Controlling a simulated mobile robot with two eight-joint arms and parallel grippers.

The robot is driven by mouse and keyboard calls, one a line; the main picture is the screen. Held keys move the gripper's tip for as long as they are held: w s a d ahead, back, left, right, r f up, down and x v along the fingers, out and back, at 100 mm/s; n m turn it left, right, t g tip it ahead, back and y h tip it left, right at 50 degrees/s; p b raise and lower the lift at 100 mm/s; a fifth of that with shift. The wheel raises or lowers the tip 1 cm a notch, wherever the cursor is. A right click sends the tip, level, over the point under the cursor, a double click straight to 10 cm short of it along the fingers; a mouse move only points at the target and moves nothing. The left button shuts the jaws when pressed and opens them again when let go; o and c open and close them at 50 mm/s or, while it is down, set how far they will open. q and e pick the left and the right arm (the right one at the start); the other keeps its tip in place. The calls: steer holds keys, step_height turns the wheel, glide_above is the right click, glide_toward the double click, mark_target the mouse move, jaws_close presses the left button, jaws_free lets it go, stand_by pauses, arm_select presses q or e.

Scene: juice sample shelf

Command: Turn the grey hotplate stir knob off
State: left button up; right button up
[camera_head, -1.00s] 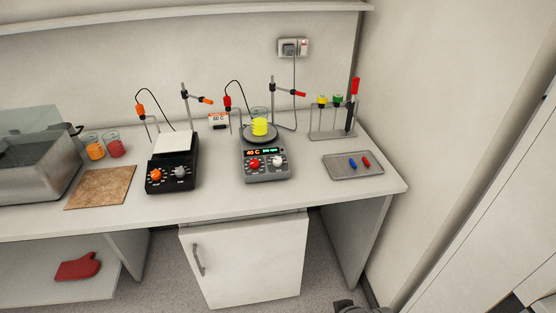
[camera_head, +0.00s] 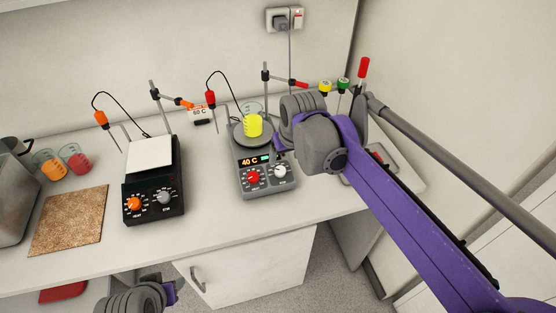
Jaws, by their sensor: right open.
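The grey hotplate (camera_head: 262,188) stands on the bench. Its display (camera_head: 255,160) reads 40 C, with a green readout beside it partly covered. A red knob (camera_head: 253,178) is at its front left and the white stir knob (camera_head: 280,171) at its front right. A beaker of yellow liquid (camera_head: 253,126) stands on its plate. My right gripper (camera_head: 281,148) is open, small and dark, just above and behind the white knob, apart from it as far as I can tell. Part of my left arm shows at the bottom left; its fingers are not visible.
A black hotplate (camera_head: 153,180) with an orange and a grey knob stands to the left. Stands with probes and cables rise behind both hotplates. My right arm partly covers the tray (camera_head: 387,157) and tube rack. Bare bench lies between the hotplates.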

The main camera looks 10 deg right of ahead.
mark_target(281, 171)
steer(key=x, duration=0.9)
steer(key=shift+s+f, duration=0.1)
steer(key=shift+f, duration=0.3)
jaws_close()
